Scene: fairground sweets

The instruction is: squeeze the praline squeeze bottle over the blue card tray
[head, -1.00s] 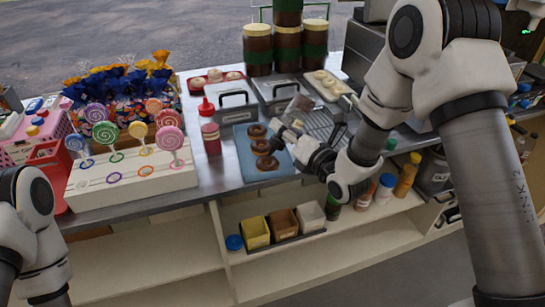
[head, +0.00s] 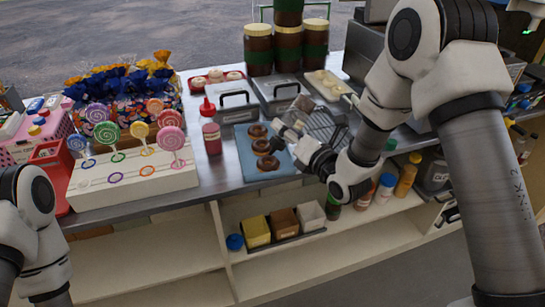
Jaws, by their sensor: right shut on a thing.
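The blue card tray (head: 247,173) lies flat on the metal counter with three brown-glazed doughnuts (head: 268,163) in a row on it. My right gripper (head: 290,132) is at the tray's right side, near the doughnuts, and shut on a small brownish bottle (head: 301,103), which looks like the praline squeeze bottle. The bottle is tilted, with its body toward the back; its lower end is mostly hidden by the gripper. I cannot see any sauce coming out. My left gripper is out of view; only part of that arm shows at the lower left.
A red squeeze bottle (head: 211,131) stands just left of the tray. A white lollipop stand (head: 135,180) is further left. Lidded metal bins (head: 236,100), large brown jars (head: 287,48) and a wire rack (head: 325,125) are behind and right. Small boxes (head: 284,222) sit on the shelf below.

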